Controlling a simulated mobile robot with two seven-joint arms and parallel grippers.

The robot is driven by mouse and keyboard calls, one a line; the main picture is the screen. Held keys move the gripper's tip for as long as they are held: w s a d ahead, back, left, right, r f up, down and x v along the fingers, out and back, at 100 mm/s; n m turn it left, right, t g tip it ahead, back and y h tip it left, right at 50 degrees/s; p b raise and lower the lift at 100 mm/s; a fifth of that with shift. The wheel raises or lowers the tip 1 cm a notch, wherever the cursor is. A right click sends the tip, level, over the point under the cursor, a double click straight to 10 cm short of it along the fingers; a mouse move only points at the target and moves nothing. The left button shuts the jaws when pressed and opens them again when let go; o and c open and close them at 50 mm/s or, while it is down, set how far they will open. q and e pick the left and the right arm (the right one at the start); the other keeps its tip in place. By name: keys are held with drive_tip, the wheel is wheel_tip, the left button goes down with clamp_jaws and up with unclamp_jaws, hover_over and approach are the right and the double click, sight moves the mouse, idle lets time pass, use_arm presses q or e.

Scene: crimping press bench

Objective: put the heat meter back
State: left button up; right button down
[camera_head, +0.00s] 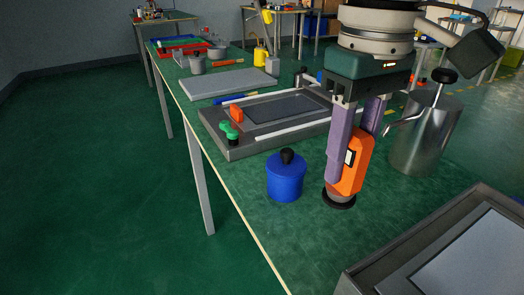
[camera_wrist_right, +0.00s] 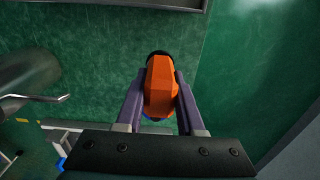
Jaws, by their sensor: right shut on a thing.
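The heat meter appears to be the orange handheld device (camera_head: 355,170) with a small dark-and-white panel on its side. My right gripper (camera_head: 349,168), with purple fingers, is shut on it and points down over the green bench top. A black round disc (camera_head: 338,201) shows at its lower end; I cannot tell whether it touches the bench. In the right wrist view the orange body (camera_wrist_right: 160,88) sits between the two fingers (camera_wrist_right: 158,95), with a black rounded end beyond it. My left gripper is not in view.
A blue lidded pot (camera_head: 286,178) stands just left of the meter. A grey press plate (camera_head: 285,108) with green and orange knobs lies behind. A metal cylinder (camera_head: 426,135) stands to the right, and a grey framed tray (camera_head: 450,250) is at the front right.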

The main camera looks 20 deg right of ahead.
sight(355, 131)
wheel_tip(355, 131, down, 9)
drive_tip(key=shift+r+b, duration=0.1)
drive_tip(key=shift+b, duration=0.95)
drive_tip(key=shift+r, duration=0.1)
drive_tip(key=c, duration=0.5)
unclamp_jaws()
wheel_tip(355, 131, up, 11)
drive_tip(key=p, duration=0.3)
drive_tip(key=shift+w+r, duration=0.1)
drive_tip(key=shift+r, duration=0.05)
drive_tip(key=shift+r+p, duration=0.3)
drive_tip(key=shift+r, duration=0.05)
